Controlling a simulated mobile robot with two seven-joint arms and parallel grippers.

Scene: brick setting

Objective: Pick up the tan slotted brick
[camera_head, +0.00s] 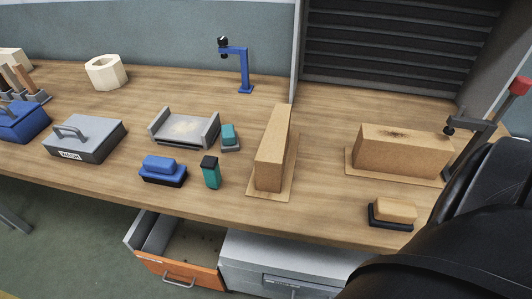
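Two tan bricks stand on the wooden table. One tan brick (400,153) is at the right, lying lengthwise on a thin tan board, with a dark patch on its top; whether this is a slot I cannot tell. The other tan brick (270,160) is long and narrow, set near the middle on its own thin board, with its length running away from me. No slot is clear on it. Neither of my grippers shows. A black part of my arm or body fills the lower right corner.
A small tan block on a black base (391,213) lies near the front edge. Left are a grey tray (185,128), teal and blue blocks (162,168), a lidded grey box (88,142). A blue stand (240,70) is behind. An orange drawer (180,268) hangs open below.

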